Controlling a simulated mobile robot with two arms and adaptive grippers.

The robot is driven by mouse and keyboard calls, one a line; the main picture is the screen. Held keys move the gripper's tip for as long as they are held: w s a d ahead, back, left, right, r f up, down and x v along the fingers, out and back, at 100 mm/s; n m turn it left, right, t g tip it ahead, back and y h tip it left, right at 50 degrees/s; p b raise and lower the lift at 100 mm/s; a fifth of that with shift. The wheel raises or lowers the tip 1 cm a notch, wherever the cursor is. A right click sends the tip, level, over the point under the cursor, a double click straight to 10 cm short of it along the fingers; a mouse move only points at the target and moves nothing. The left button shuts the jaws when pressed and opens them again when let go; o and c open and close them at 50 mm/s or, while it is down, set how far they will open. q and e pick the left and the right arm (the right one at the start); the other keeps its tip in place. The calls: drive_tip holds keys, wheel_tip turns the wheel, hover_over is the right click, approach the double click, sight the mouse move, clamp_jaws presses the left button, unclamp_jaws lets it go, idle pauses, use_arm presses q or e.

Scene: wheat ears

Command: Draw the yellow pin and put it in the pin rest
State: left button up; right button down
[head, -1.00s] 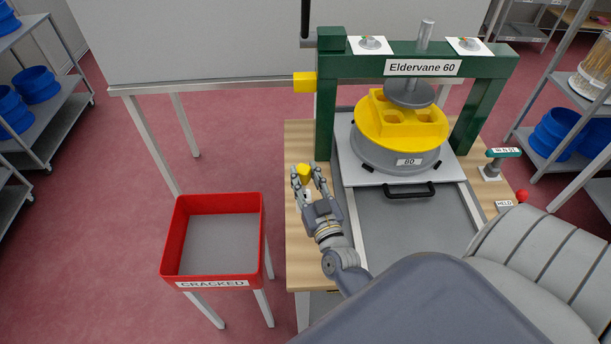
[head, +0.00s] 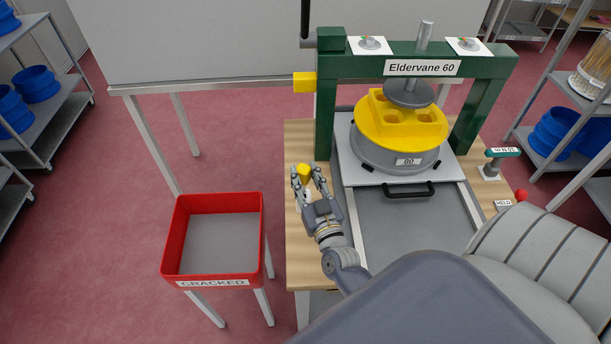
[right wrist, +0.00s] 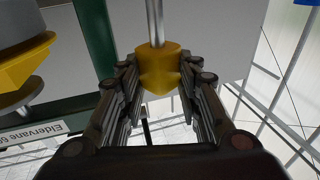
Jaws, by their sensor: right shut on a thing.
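The yellow pin has a yellow head (head: 304,169), held between the fingers of my right gripper (head: 308,174) above the left strip of the wooden bench. In the right wrist view the yellow head (right wrist: 158,68) sits between the fingertips of the right gripper (right wrist: 160,80). A straight metal shaft runs from the head to the picture's top edge, so its far end is out of that view. I cannot make out the pin rest for certain. My left gripper is not in view.
The green press (head: 326,110) labelled "Eldervane 60" stands right of the gripper, with a yellow block (head: 304,82) at its left post. A grey drum with a yellow top (head: 400,135) sits under its ram. A red "CRACKED" bin (head: 258,235) stands left of the bench (head: 298,140).

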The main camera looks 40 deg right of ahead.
sight(304, 186)
drive_tip(key=shift+f, duration=0.2)
idle(0.4)
drive_tip(key=shift+f+b, duration=1.95)
drive_tip(key=shift+f, duration=0.55)
drive_tip(key=shift+r+p, duration=2.55)
drive_tip(key=shift+p, duration=0.05)
drive_tip(key=shift+f, duration=0.25)
drive_tip(key=shift+f+b, duration=1.7)
drive_tip(key=shift+f, duration=0.6)
drive_tip(key=shift+r, duration=0.15)
drive_tip(key=shift+r+p, duration=2.45)
drive_tip(key=shift+p, duration=0.1)
